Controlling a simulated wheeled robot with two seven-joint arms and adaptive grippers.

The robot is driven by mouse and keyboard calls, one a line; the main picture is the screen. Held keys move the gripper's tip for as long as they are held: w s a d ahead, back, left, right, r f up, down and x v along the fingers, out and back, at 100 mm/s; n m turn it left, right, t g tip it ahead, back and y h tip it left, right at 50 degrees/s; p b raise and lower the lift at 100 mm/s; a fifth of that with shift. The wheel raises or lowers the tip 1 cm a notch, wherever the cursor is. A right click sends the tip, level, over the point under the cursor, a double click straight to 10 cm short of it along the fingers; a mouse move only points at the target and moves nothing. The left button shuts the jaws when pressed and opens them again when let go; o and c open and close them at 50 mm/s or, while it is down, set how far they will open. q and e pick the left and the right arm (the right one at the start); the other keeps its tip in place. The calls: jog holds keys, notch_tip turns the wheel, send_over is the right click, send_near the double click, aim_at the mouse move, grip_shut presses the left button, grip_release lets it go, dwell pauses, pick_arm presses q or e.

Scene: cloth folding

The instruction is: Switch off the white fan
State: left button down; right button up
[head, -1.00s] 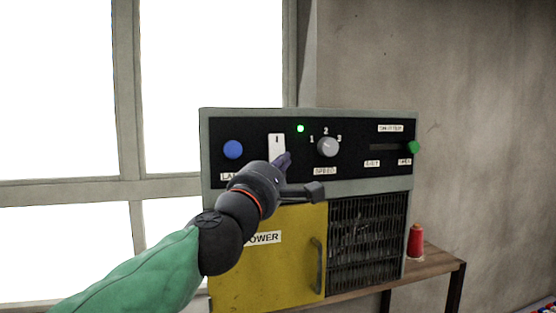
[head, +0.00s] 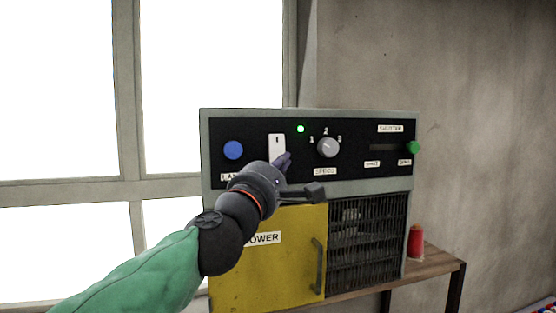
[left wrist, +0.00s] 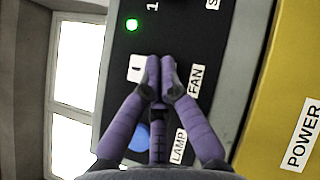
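The white fan switch (head: 277,145) is on the black control panel, with an "I" mark near its top. It also shows in the left wrist view (left wrist: 135,69), beside the label FAN (left wrist: 196,82). A green light (head: 300,128) glows to its upper right. My left gripper (head: 286,160) is at the switch's lower part. In the left wrist view the fingertips (left wrist: 160,68) are together, with nothing seen between them. They hide the switch's lower part, and I cannot tell if they touch it. A pale shape shows behind the dark grille (head: 368,240). My right gripper is not in view.
The panel also has a blue lamp button (head: 233,150), a grey speed knob (head: 328,147) and a green-ended slider (head: 412,148). Below is a yellow POWER door (head: 285,270) with a handle. A red spool (head: 415,241) stands on the wooden table (head: 437,262).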

pick_arm(q)
jog(key=shift+w+a, duration=0.1)
jog(key=shift+w, duration=0.3)
jog(key=shift+w+a, duration=0.2)
jog(key=shift+w, duration=0.15)
dwell(0.8)
jog(key=shift+s, duration=0.15)
jog(key=shift+s+d, duration=0.3)
jog(key=shift+s, duration=0.4)
jog(key=s, duration=0.1)
jog(key=s+d+p, duration=0.1)
jog(key=s, duration=0.2)
jog(key=shift+s+d+r+p, duration=0.25)
jog(key=shift+s+r+p, duration=0.1)
jog(key=shift+r, duration=0.05)
jog(key=shift+w+f, duration=0.1)
dwell(0.4)
